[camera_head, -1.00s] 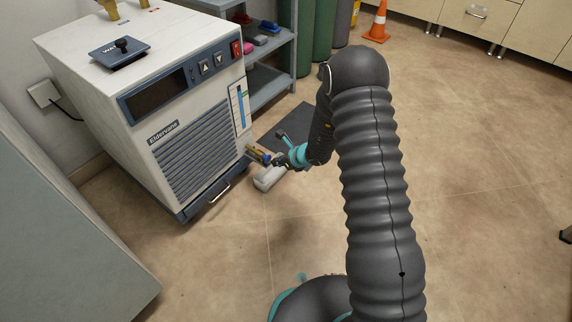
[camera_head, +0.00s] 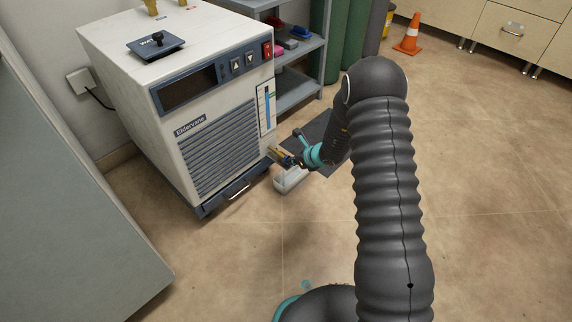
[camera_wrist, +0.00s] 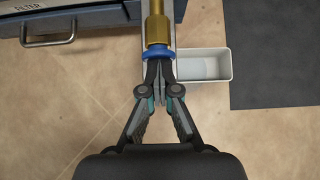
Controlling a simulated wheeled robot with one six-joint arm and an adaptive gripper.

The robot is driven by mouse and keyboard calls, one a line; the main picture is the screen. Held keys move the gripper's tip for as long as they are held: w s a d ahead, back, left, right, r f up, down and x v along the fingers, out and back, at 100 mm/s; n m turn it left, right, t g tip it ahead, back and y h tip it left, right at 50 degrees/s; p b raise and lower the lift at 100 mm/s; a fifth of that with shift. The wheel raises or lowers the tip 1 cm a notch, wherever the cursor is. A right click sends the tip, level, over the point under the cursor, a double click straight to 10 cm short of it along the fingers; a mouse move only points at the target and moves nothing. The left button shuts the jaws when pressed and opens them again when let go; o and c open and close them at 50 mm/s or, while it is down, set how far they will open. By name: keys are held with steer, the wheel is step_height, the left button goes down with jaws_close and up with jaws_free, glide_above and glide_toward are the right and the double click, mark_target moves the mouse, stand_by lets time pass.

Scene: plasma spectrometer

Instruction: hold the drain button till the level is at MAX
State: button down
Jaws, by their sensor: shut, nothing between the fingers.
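The white chiller (camera_head: 130,80) has a narrow level gauge (camera_head: 266,107) on its front right with a blue column; its MAX mark is too small to read. A brass drain fitting (camera_wrist: 158,30) sticks out low on the front and ends in a blue ring-shaped button (camera_wrist: 158,54). The fitting also shows in the head view (camera_head: 277,152). My gripper (camera_wrist: 160,78) is shut and empty. Its fingertips are at the blue button's near face and appear to touch it; whether it is pressed in, I cannot tell. My gripper also shows in the head view (camera_head: 296,161).
A white open tray (camera_wrist: 205,65) stands on the floor below the fitting, with a dark mat (camera_wrist: 275,55) to its right. A drawer handle (camera_wrist: 47,32) marked FILTER is at the left. A shelf (camera_head: 300,75) stands behind the chiller.

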steer(key=shift+w+a+r, duration=0.35)
steer(key=shift+a, duration=0.15)
stand_by(1.8)
steer(key=shift+d, duration=0.1)
stand_by(1.9)
steer(key=shift+s+d, duration=0.15)
steer(key=s+d+r, duration=0.6)
steer(key=s+d, duration=0.1)
steer(key=d, duration=0.1)
steer(key=shift+s+d+r, duration=0.15)
steer(key=shift+s+r, duration=0.1)
steer(key=shift+s, duration=0.05)
stand_by(0.4)
